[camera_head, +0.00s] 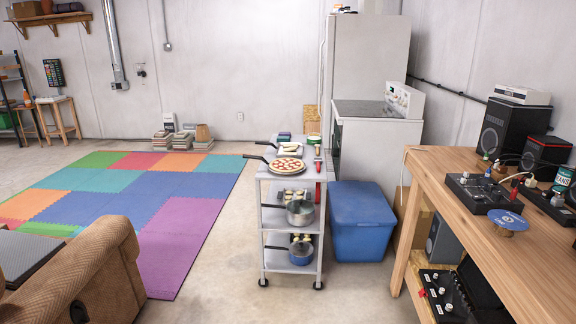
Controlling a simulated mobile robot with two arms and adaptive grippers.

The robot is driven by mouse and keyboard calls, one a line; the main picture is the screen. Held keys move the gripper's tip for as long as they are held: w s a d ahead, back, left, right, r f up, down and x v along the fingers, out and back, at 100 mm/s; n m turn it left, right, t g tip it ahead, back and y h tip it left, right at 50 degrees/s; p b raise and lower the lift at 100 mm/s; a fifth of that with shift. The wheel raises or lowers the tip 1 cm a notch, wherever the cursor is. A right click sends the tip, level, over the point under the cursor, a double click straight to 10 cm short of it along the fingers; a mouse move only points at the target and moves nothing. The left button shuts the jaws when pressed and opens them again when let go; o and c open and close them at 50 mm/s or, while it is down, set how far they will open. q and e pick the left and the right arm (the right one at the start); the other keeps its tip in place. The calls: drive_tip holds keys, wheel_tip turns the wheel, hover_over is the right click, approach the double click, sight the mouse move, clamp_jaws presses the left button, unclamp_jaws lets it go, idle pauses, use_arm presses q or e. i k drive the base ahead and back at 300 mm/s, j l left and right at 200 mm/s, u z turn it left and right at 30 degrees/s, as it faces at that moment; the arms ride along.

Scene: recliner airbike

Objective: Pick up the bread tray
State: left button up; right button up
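A grey metal cart (267,207) with several shelves stands in the middle of the room. On its top, towards the back, lies a small tray with pale bread-like pieces (290,149), which may be the bread tray; it is too small to tell for sure. More pale pieces lie on the middle shelf (291,195) and behind the pot on the lower shelf, partly hidden. Neither of my grippers is in view.
A pizza (287,165) lies on the cart top, with dark handles sticking out left. Pots (300,213) stand on the shelves. A blue bin (361,225) stands right of the cart, a wooden workbench (432,185) farther right, a brown recliner (85,275) front left. Floor before the cart is clear.

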sight(283, 149)
drive_tip(key=i+j+u, duration=0.35)
drive_tip(key=i, duration=0.45)
drive_tip(key=i+l+u, duration=0.1)
drive_tip(key=i+u, duration=0.2)
drive_tip(key=i, duration=0.5)
drive_tip(key=i+l+u, duration=0.2)
drive_tip(key=i+u, duration=0.15)
drive_tip(key=i, duration=0.45)
